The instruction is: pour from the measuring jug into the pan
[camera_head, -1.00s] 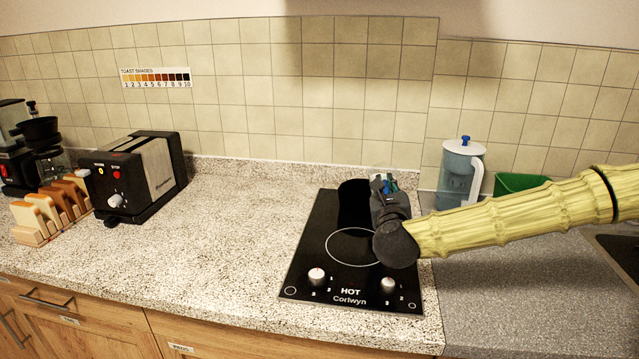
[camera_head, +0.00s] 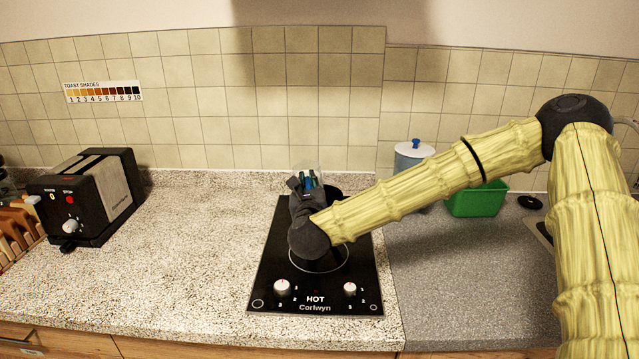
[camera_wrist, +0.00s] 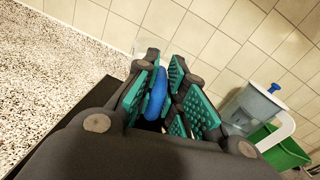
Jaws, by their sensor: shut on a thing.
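My gripper (camera_head: 307,184) is over the hob and shut on a blue handle (camera_wrist: 158,94), which shows between its green-padded fingers in the wrist view. The handle seems to belong to the clear measuring jug (camera_head: 306,169), whose faint see-through wall shows just above the fingers. Most of the jug is hidden or too clear to make out, so its tilt and contents cannot be told. A black shape, seemingly the pan (camera_head: 334,191), is at the back of the hob, mostly hidden behind my gripper and arm.
The black hob (camera_head: 270,270) has two white knobs at its front. A water filter jug (camera_head: 410,155) and a green tub (camera_head: 478,200) stand behind my arm at the right. A toaster (camera_head: 85,200) stands at the left. The counter between toaster and hob is clear.

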